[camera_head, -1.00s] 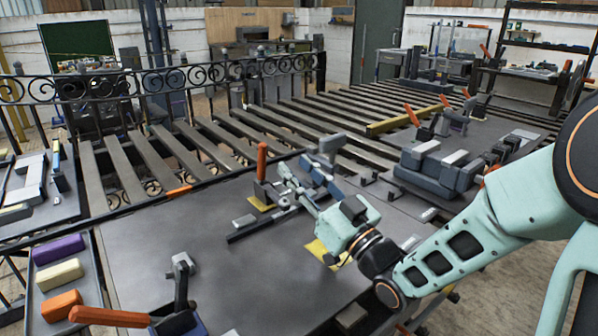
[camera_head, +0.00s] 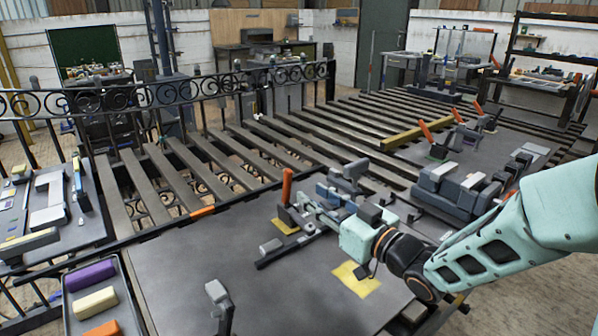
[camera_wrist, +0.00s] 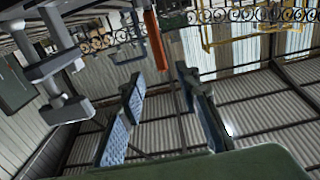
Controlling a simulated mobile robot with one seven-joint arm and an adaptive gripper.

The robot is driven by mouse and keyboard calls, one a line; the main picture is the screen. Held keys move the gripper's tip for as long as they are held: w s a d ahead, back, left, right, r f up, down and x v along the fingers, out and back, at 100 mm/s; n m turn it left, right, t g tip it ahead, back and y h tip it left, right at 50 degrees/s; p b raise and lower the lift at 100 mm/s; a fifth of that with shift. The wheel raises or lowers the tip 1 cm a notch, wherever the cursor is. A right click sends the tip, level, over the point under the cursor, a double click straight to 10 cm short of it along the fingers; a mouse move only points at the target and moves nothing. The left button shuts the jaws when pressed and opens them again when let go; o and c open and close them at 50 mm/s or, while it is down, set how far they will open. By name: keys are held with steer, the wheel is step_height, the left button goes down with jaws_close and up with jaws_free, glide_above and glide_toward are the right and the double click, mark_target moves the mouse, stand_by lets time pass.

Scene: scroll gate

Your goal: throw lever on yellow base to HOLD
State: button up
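A lever with an upright orange handle (camera_head: 287,186) stands on a yellow base patch (camera_head: 285,226) on the dark table (camera_head: 190,270). My gripper (camera_head: 310,206) is just right of the lever, its fingers pointing toward it. In the wrist view the two blue-padded fingers (camera_wrist: 161,78) are apart with nothing between their pads. The orange handle also shows there (camera_wrist: 154,40), beyond the fingertips and between their lines. I cannot tell whether any finger touches the lever. No HOLD marking is readable.
A second yellow patch (camera_head: 357,279) lies below my wrist. A dark rail (camera_head: 288,250) and grey-blue blocks (camera_head: 346,178) sit close to my gripper. A grey post (camera_head: 219,300) stands at the front. The table's left middle is clear. A slatted gate (camera_head: 200,170) lies behind.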

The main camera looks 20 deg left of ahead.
mark_target(290, 180)
steer(key=x, duration=1)
steer(key=shift+w+a+b, duration=0.15)
steer(key=shift+a+b, duration=0.15)
steer(key=shift+b, duration=0.05)
steer(key=shift+c, duration=0.4)
jaws_close()
